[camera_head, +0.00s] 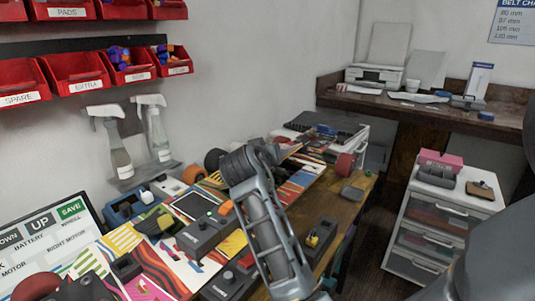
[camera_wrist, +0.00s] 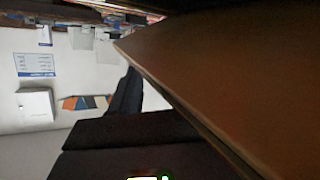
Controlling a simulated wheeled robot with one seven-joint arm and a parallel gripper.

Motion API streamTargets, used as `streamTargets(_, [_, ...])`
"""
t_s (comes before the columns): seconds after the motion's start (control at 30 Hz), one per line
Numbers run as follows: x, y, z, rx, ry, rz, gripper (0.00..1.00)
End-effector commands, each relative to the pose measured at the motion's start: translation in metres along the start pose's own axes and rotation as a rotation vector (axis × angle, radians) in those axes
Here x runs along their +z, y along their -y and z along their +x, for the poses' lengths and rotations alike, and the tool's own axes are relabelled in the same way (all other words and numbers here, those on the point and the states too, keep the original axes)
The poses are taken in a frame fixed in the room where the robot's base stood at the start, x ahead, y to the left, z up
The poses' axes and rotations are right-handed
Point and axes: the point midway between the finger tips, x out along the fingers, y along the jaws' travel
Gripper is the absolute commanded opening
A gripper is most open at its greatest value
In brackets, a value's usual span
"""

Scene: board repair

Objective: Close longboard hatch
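A longboard with bright striped graphics (camera_head: 303,177) lies on the workbench in the head view, partly behind my arm. A dark rectangular area (camera_head: 195,205) shows in its deck; I cannot tell whether it is an opening or a cover. No hatch lid can be made out for certain. My grey arm crosses the middle of the head view over the board, and its gripper end cannot be made out there. In the wrist view a large plain brown surface fills the right side close to the camera. Dark shapes at the bottom may be my gripper (camera_wrist: 130,145); its fingers are unclear.
Small grey control boxes (camera_head: 202,235) stand beside the board. A sign panel (camera_head: 45,240) and spray bottles (camera_head: 157,135) are at the left, under red bins (camera_head: 78,72). A white drawer cabinet (camera_head: 440,225) stands right. Dark floor shows between bench and cabinet.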

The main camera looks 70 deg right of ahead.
Motion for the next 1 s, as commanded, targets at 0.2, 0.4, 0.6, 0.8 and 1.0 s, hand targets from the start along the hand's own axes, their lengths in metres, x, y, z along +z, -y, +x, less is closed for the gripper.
streamTargets(0.2, [0.000,-0.001,0.000,0.001,0.000,0.000,0.57])
streamTargets(0.4, [-0.001,0.000,-0.004,0.000,-0.002,0.000,0.57])
streamTargets(0.6, [0.000,0.001,-0.033,-0.002,-0.003,0.000,0.57])
streamTargets(0.8, [0.000,0.001,-0.063,-0.002,-0.003,0.000,0.57])
streamTargets(1.0, [0.000,0.000,-0.077,0.000,-0.001,0.000,0.57])
